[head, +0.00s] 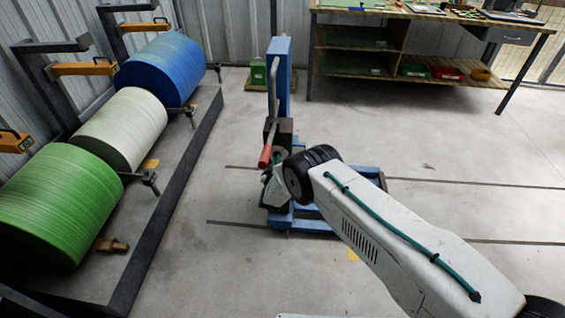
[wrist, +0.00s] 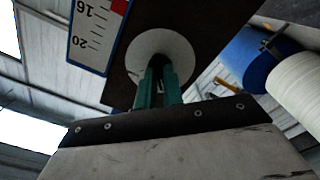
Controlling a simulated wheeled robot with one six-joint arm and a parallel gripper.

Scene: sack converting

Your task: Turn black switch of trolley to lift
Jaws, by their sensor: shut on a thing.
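The blue trolley (head: 283,70) stands in the middle of the head view, with a dark box (head: 281,130) on its mast and a red-gripped lever (head: 265,156) beside it. In the wrist view a pale round plate (wrist: 142,48) sits on the box's dark face (wrist: 205,28). My gripper (wrist: 158,72) reaches this plate with its two green fingers close together at its centre. It is shut on the black switch, which the fingers almost wholly hide. In the head view my wrist hides most of the contact.
A scale with numbers (wrist: 97,30) is beside the plate in the wrist view. Blue (head: 160,68), white (head: 120,128) and green (head: 58,205) rolls stand at the left. A workbench (head: 420,20) is at the back right. Floor is clear to the right.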

